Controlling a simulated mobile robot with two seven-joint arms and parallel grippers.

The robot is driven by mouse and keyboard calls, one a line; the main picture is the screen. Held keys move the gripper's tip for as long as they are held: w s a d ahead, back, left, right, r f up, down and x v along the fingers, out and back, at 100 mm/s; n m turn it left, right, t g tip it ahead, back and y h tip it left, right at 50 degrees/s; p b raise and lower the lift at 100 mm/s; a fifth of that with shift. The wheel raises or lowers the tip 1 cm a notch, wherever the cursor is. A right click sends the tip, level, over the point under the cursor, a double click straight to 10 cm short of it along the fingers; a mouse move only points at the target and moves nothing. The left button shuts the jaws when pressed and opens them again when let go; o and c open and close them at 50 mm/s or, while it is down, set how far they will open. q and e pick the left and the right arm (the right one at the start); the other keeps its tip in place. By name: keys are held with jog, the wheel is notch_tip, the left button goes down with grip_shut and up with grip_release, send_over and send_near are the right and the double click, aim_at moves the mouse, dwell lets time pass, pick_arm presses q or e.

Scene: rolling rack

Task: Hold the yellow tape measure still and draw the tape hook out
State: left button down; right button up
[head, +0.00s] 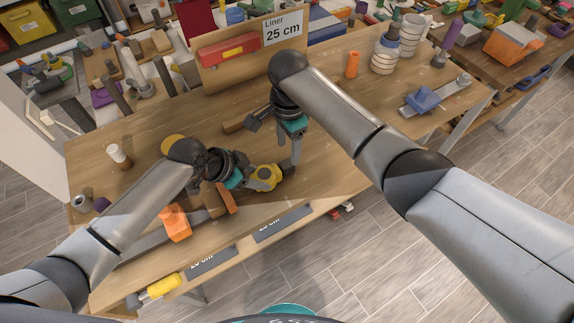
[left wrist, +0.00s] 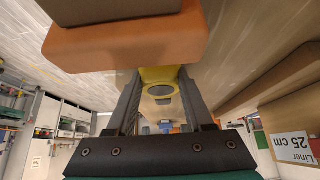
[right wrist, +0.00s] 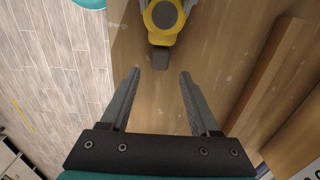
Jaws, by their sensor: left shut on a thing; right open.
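The yellow tape measure (head: 264,178) is on the wooden bench near its front edge. It also shows between the fingers in the left wrist view (left wrist: 158,75) and at the top of the right wrist view (right wrist: 164,22). My left gripper (head: 248,180) is shut on the tape measure from the left. A dark tab (right wrist: 160,58), seemingly the tape hook, sticks out from the case toward my right gripper. My right gripper (head: 290,162) is open and points down beside the tape measure. In the right wrist view its fingertips (right wrist: 160,74) are just short of the tab, with nothing between them.
An orange-brown block (head: 230,200) stands close to my left gripper and fills the top of the left wrist view (left wrist: 120,48). An orange piece (head: 175,222) lies further left.

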aim_at(288, 162)
jog(key=shift+f, duration=3.15)
jog(key=shift+c, duration=0.2)
grip_shut()
jog(key=shift+o, duration=0.7)
grip_release()
